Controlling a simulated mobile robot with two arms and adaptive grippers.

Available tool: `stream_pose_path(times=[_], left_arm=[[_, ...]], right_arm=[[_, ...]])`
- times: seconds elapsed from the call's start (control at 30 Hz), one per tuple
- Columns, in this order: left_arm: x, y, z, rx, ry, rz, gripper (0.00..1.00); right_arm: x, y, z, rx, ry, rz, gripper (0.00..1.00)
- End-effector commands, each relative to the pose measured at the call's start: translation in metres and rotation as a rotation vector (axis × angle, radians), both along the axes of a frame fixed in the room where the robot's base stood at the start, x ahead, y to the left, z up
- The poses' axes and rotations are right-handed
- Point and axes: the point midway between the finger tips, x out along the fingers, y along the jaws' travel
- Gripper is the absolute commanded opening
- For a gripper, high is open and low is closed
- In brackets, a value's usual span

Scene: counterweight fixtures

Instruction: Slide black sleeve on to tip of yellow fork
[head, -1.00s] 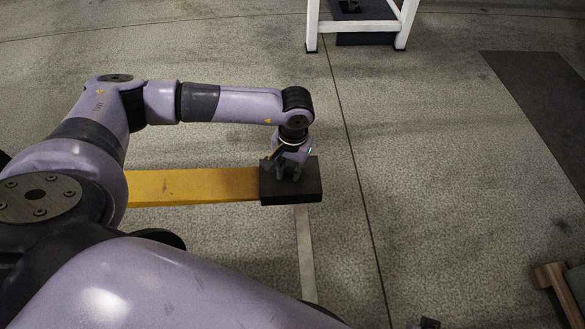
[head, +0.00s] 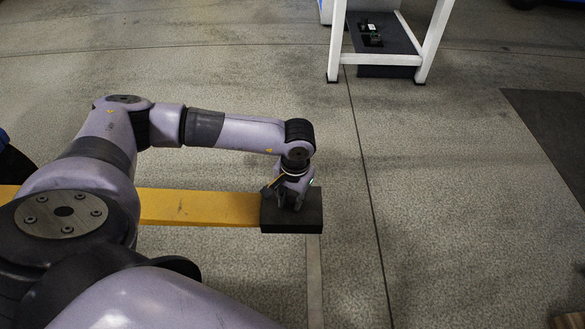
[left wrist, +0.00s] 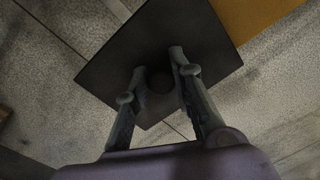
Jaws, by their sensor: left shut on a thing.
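The yellow fork (head: 200,208) is a long flat bar running left to right in the head view, partly hidden by my left arm. The black sleeve (head: 285,228) is a dark block at the fork's right end, in line with it. From above I cannot tell how far the fork reaches inside. My left gripper (head: 291,193) is on top of the sleeve. In the left wrist view my fingers (left wrist: 157,66) are around a dark round knob on the sleeve's face (left wrist: 190,30), with the fork (left wrist: 255,12) beside its upper edge. My right gripper is not in view.
A white-legged stand (head: 431,42) with a dark lower shelf is at the top. A dark mat (head: 553,130) lies at the right. The concrete floor (head: 440,210) between them is clear. A wooden piece (head: 572,321) shows at the bottom right corner.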

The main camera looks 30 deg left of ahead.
Motion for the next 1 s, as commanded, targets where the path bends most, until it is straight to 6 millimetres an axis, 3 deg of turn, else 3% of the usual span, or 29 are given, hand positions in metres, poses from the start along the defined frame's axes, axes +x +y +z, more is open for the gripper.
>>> stream_pose_path(times=[0.77,0.8,1.0], left_arm=[[-0.018,0.028,0.000,0.000,0.000,0.001,0.00],[-0.018,0.028,0.000,-0.001,-0.001,0.000,0.23],[-0.018,0.027,0.000,0.000,-0.001,0.000,0.36]], right_arm=[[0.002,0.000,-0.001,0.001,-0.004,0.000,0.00],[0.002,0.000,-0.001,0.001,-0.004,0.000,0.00],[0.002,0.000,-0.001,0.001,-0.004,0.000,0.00]])
